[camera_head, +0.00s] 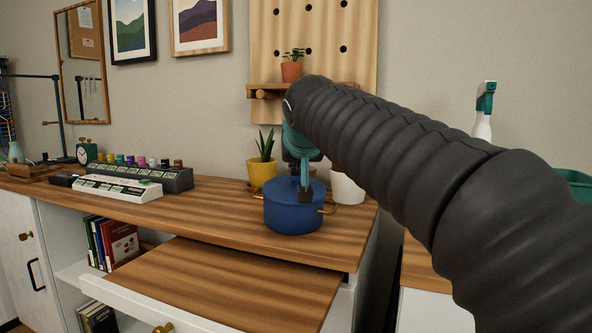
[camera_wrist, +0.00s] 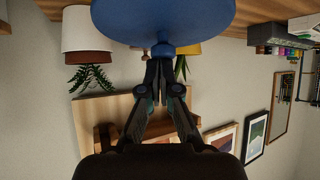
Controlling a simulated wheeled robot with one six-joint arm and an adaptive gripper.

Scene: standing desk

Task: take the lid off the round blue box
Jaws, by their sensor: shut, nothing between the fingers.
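The round blue box (camera_head: 292,215) with brass side handles stands on the wooden desk top (camera_head: 215,212). Its blue lid (camera_head: 278,187) is on it. My gripper (camera_head: 305,194) is over the lid in the head view and hides part of it, with its fingers pointing down. In the wrist view, which is upside down, the lid (camera_wrist: 165,18) and its small round knob (camera_wrist: 163,49) show at the top. My gripper (camera_wrist: 158,62) is shut and empty there, its tips right by the knob. I cannot tell whether they touch it.
A yellow plant pot (camera_head: 262,172) stands behind the box at the left. A white pot (camera_head: 347,189) stands close behind at the right. A white device (camera_head: 118,188) lies farther left. The desk between it and the box is clear.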

